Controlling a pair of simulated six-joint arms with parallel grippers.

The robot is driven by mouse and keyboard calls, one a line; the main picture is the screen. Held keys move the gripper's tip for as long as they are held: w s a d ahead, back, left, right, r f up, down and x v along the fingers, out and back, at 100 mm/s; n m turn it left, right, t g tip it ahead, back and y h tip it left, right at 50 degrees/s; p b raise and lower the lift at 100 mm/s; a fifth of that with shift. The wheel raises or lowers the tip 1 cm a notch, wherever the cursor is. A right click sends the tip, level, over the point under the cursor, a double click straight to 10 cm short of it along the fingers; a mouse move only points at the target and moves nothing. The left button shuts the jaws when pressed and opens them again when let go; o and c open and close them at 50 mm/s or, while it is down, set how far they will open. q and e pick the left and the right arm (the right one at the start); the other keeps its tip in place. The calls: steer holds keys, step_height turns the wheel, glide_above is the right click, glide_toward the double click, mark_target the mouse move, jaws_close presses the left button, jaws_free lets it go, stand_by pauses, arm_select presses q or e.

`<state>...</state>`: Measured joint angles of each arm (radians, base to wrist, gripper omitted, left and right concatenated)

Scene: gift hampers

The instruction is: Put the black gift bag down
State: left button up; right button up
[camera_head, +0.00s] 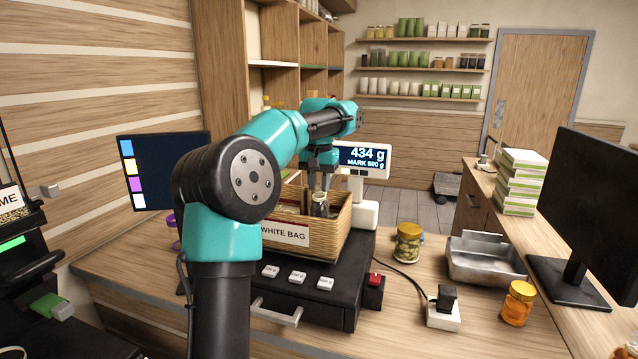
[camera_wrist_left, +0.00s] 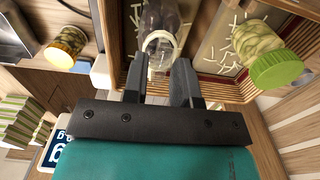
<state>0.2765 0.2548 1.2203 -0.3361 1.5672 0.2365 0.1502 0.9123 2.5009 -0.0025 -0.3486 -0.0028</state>
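I cannot make out a black gift bag in either view. My left gripper (camera_head: 320,182) points down into a wicker basket (camera_head: 338,228) labelled "WHITE BAG", which stands on the black scale (camera_head: 345,290). A clear glass bottle (camera_head: 320,207) stands in the basket just below the fingertips. In the left wrist view, the gripper (camera_wrist_left: 161,72) has its fingers apart, with the bottle (camera_wrist_left: 160,25) at and just past the tips. I see no clear contact between them. My right gripper is in neither view.
The scale display (camera_head: 363,156) reads 434 g. A gold-lidded jar (camera_head: 408,245), a metal tray (camera_head: 484,260), an orange jar (camera_head: 517,304) and a white socket block (camera_head: 443,317) stand right of the scale. A monitor (camera_head: 590,215) is at far right. A green-lidded jar (camera_wrist_left: 272,62) shows in the left wrist view.

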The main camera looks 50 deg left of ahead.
arm_select(q)
steer(key=shift+o, duration=1.2)
step_height(320, 180, up, 12)
steer(key=shift+r, duration=0.15)
stand_by(0.5)
